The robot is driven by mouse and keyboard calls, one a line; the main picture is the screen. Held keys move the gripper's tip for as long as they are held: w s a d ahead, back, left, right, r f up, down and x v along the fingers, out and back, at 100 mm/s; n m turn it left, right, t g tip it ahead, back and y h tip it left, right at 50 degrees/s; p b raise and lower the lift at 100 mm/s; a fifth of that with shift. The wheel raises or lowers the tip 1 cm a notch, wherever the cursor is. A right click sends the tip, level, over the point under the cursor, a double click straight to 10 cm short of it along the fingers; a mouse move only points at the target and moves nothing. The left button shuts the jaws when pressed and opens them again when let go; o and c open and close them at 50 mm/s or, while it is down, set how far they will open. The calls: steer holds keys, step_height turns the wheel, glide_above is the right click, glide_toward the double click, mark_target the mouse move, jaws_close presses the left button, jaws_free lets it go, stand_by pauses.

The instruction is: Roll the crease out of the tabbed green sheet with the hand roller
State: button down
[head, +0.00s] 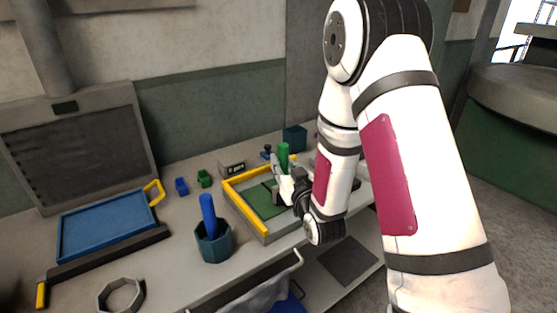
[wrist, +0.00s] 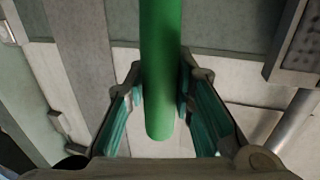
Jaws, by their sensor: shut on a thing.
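The green sheet (head: 256,203) lies flat in a grey tray with yellow edges (head: 243,214). A line shows across it; I cannot tell whether it is the crease, and the tab is not clear. My gripper (head: 287,182) is over the tray's right part, shut on an upright green handle (head: 284,152). The wrist view shows the handle (wrist: 160,85) between the finger pads of my gripper (wrist: 160,105). Its working end is hidden, so I cannot tell for sure that it is the hand roller, or whether it touches the sheet.
A dark teal cup (head: 214,244) holding a blue handle (head: 208,212) stands left of the tray. A blue tray (head: 105,225), a grey ring (head: 121,296), small blue (head: 182,187) and green (head: 204,178) pieces and a teal box (head: 295,137) are also on the bench.

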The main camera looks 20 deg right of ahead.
steer(key=shift+w+a+b, duration=1.35)
steer(key=shift+w+b, duration=0.8)
steer(key=shift+w, duration=2.05)
steer(key=shift+s+d, duration=0.45)
steer(key=shift+s, duration=1)
steer(key=shift+s+d, duration=0.5)
steer(key=shift+s, duration=0.9)
steer(key=shift+s+d, duration=0.45)
steer(key=shift+s, duration=1)
steer(key=shift+w+a+b, duration=0.3)
steer(key=shift+w+b, duration=0.55)
steer(key=shift+w, duration=0.05)
steer(key=shift+w+a+b, duration=0.25)
steer(key=shift+w+b, duration=0.6)
steer(key=shift+w, duration=0.05)
steer(key=shift+w+a+b, duration=0.3)
steer(key=shift+w+b, duration=0.55)
steer(key=shift+w, duration=0.05)
steer(key=shift+s+d+b, duration=0.3)
steer(key=shift+s, duration=0.65)
steer(key=shift+s+d+b, duration=0.25)
steer(key=shift+s+d, duration=0.05)
steer(key=shift+s, duration=0.6)
steer(key=s+p, duration=0.1)
steer(key=p, duration=0.2)
steer(key=shift+s+d, duration=0.25)
steer(key=shift+s, duration=0.15)
steer(key=shift+w, duration=0.1)
